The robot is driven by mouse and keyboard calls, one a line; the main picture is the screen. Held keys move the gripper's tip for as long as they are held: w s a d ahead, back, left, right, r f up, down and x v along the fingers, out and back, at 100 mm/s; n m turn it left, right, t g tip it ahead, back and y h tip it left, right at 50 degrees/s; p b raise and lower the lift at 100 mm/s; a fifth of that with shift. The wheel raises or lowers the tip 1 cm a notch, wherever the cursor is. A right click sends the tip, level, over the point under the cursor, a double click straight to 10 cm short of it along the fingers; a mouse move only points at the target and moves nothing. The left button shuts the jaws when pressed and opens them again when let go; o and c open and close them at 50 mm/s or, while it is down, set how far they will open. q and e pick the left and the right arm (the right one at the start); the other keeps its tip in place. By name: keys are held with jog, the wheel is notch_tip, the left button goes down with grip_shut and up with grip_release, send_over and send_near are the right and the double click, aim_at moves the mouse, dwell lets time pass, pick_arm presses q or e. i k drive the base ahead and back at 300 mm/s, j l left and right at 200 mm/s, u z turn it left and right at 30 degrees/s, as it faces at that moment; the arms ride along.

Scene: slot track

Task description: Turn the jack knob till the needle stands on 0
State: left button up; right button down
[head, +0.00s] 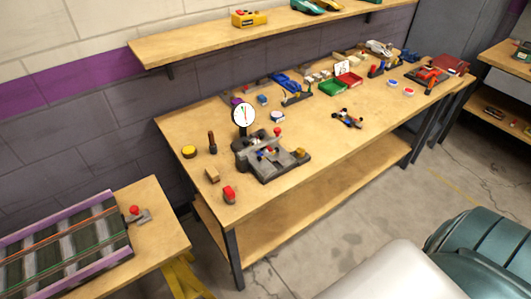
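Neither of my grippers shows in the head view.
A red-topped piece (229,194), a wooden block (212,174), a dark upright tool (212,142) and a yellow round tin (189,152) stand left of the fixture. A small car-like chassis (347,118) lies to the right. A slot track (65,245) fills the lower-left table.

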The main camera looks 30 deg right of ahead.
aim_at(300, 152)
jog(key=z, duration=1.3)
